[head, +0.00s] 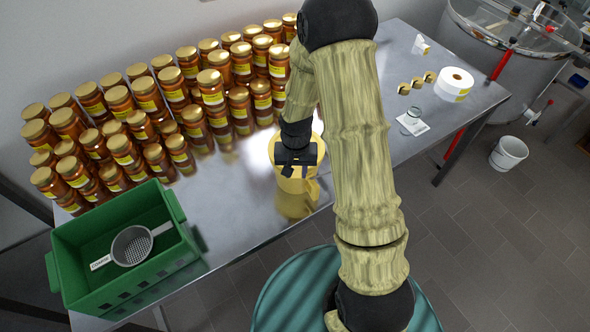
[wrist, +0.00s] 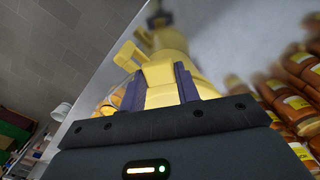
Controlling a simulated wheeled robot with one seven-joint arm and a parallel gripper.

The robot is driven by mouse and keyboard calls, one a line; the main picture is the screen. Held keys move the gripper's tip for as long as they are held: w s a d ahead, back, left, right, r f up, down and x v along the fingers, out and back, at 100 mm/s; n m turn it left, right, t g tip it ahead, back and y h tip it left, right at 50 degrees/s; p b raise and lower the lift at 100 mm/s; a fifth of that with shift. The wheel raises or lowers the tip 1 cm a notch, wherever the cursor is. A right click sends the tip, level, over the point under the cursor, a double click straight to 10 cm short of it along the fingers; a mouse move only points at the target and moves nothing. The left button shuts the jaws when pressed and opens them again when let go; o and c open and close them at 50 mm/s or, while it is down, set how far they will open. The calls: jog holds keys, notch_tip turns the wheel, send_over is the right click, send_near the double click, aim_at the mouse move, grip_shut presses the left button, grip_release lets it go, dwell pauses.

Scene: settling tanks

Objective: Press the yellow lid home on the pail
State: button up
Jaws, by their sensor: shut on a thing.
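The yellow pail (head: 296,203) stands on the steel table near its front edge, partly behind my arm. A yellow lid (head: 283,143) shows at its top, partly hidden by my gripper (head: 296,163). My gripper is over the lid, pointing down. In the wrist view my gripper (wrist: 158,80) has its two dark fingers on either side of a yellow block-shaped part, which seems to belong to the lid (wrist: 161,94). More yellow shows beyond the fingers. Whether the lid sits level or fully down on the rim cannot be told.
Rows of honey jars (head: 145,95) stand left and behind the pail. A green crate (head: 120,292) with a strainer (head: 131,247) sits at the left front. A white bucket (head: 508,153) stands on the floor.

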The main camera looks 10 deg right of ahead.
jog(key=shift+a+f, duration=0.1)
jog(key=shift+f, duration=0.05)
jog(key=shift+s, duration=0.15)
dwell(0.4)
jog(key=shift+w+f+b, duration=0.25)
jog(key=shift+b, duration=0.05)
dwell(0.3)
jog(key=shift+s+f, duration=0.1)
jog(key=shift+s, duration=0.05)
dwell(0.5)
jog(key=o, duration=1)
jog(key=shift+o, duration=0.6)
jog(key=o, duration=0.4)
